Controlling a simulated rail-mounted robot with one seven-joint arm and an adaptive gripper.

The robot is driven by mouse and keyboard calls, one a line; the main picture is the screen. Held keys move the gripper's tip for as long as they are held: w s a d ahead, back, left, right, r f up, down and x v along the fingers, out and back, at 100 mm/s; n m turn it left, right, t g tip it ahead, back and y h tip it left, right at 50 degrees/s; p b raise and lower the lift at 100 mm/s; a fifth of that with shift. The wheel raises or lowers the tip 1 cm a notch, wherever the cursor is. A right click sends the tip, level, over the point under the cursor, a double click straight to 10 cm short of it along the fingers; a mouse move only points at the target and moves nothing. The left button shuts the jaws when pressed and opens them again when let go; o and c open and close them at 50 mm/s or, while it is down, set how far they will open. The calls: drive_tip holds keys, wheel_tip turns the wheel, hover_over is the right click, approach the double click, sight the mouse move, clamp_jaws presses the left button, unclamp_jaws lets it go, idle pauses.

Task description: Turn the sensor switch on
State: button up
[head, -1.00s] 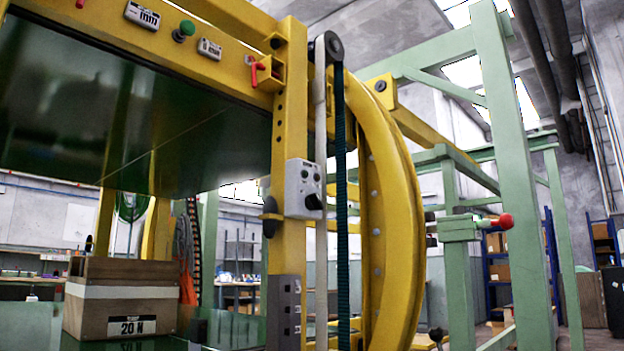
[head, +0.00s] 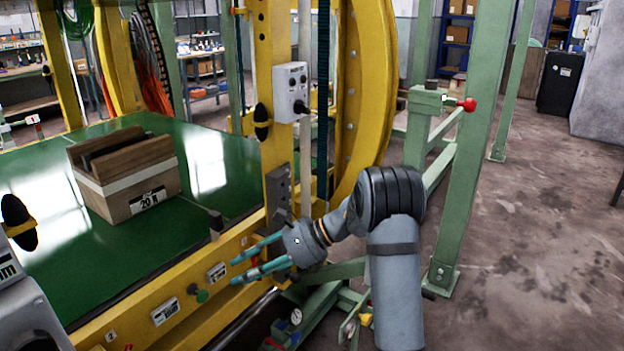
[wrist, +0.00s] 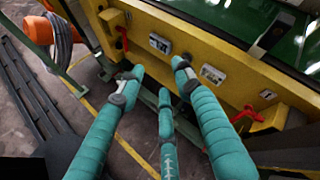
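My gripper (head: 235,271) has teal fingers that are spread apart with nothing between them. It is by the lower yellow beam (head: 245,238), and in the wrist view the open fingers (wrist: 158,76) point at that beam. A grey control box (head: 291,92) with a black knob is on the yellow post, above and apart from my gripper. The lettering is too small to read, so I cannot tell which control is the sensor switch.
A wooden box (head: 128,180) marked 20 N sits on the green plate (head: 215,165). A large yellow ring (head: 372,90) stands behind the post. Red handles (wrist: 248,115) stick out of the beam. A green frame (head: 480,130) stands at right, with clear floor (head: 545,240) beyond it.

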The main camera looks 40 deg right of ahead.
drive_tip(key=w+d+r+m+t+h+p, duration=0.1)
drive_tip(key=d+r+m+t+p, duration=0.15)
drive_tip(key=d+r, duration=0.45)
drive_tip(key=w+d+r+m+t+p, duration=0.2)
drive_tip(key=d+r+p, duration=0.25)
drive_tip(key=r, duration=0.35)
drive_tip(key=m+t+h+p, duration=0.4)
drive_tip(key=t+p, duration=0.2)
drive_tip(key=p, duration=0.2)
approach(307, 110)
drive_tip(key=p+x, duration=0.3)
drive_tip(key=x, duration=0.5)
drive_tip(key=shift+w+a+p, duration=0.1)
drive_tip(key=shift+w+p, duration=0.1)
drive_tip(key=shift+p, duration=0.2)
drive_tip(key=shift+c, duration=0.2)
drive_tip(key=c, duration=0.8)
clamp_jaws()
